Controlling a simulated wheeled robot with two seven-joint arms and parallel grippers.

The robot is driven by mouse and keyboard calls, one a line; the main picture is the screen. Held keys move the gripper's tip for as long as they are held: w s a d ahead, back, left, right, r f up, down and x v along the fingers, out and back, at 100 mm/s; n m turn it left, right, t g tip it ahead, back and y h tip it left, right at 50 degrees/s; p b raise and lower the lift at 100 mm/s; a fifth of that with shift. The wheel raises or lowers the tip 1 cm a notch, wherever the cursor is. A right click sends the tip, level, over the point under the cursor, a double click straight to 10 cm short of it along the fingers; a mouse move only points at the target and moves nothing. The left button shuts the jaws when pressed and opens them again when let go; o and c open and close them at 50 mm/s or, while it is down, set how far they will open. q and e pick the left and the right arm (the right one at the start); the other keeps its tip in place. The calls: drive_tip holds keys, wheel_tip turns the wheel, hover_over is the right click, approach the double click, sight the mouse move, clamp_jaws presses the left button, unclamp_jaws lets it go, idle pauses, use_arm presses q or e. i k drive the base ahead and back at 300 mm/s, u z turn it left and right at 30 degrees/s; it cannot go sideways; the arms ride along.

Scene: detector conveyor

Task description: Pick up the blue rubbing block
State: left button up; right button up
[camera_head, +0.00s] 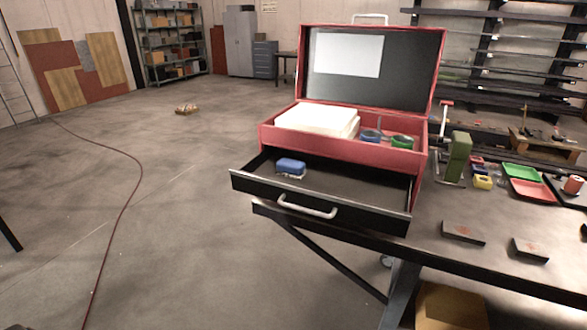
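The blue rubbing block (291,166) lies in the left part of the open black drawer (350,184). It has a pale underside and nothing touches it from above. The drawer is pulled out from the front of a red toolbox (380,158) whose lid stands open. Neither of my grippers shows in the head view.
The toolbox stands on the left end of a dark workbench (423,222). A white stack (318,119) and blue and green rolls fill its upper tray. Dark blocks (463,233), a green tool (457,155) and coloured trays (521,172) lie to the right. Floor at left is mostly clear.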

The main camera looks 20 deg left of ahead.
sight(287, 168)
drive_tip(key=z, duration=0.55)
drive_tip(key=i, duration=0.75)
drive_tip(key=z, duration=1.2)
drive_tip(key=i, duration=1.05)
drive_tip(key=u, duration=2.2)
drive_tip(key=i, duration=0.35)
drive_tip(key=u, duration=0.5)
